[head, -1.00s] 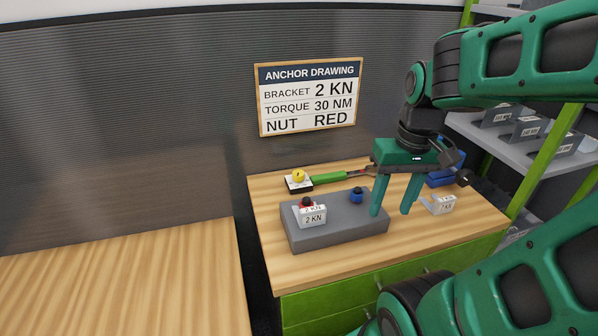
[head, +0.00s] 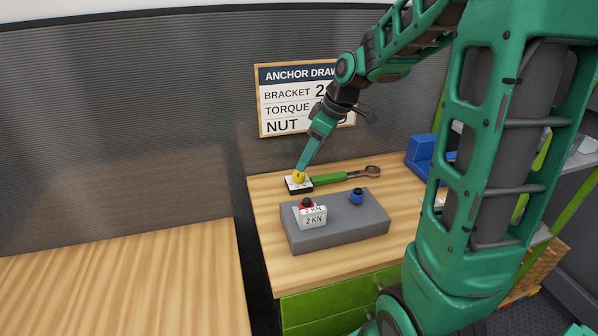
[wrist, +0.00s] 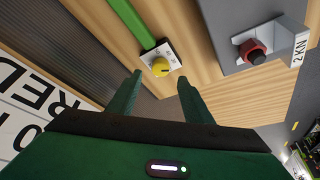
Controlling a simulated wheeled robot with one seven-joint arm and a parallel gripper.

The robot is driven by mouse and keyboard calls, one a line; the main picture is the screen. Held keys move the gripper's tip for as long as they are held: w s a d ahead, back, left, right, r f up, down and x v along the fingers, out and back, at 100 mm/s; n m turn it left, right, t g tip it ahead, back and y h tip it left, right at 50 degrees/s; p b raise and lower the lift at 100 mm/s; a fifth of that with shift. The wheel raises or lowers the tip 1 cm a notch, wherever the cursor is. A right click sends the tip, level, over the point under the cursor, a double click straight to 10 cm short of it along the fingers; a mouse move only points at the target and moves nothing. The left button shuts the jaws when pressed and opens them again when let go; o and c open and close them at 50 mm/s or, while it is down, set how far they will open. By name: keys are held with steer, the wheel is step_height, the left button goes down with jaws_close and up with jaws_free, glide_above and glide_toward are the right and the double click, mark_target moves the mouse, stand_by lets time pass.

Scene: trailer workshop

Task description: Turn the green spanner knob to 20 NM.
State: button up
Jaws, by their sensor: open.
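The green-handled spanner (head: 331,178) lies on the wooden bench behind the grey block, its ring end to the right. At its left end is a white dial plate (head: 297,189) with a yellow knob (head: 298,177). In the wrist view the yellow knob (wrist: 161,68) shows a dark pointer mark; the scale figures are too small to read. My gripper (head: 301,168) points down at the knob in the head view. In the wrist view my gripper's (wrist: 160,78) two fingers are open, either side of the knob and not visibly touching it.
A grey block (head: 345,226) in front carries a 2 KN bracket (head: 313,216) with a red nut (head: 307,203), and a blue nut (head: 357,196). A wall sign (head: 285,95), partly hidden by my arm, stands behind. A blue object (head: 420,150) is at the back right.

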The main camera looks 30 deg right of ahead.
mark_target(299, 173)
steer(key=shift+x, duration=3.2)
steer(key=c, duration=1.1)
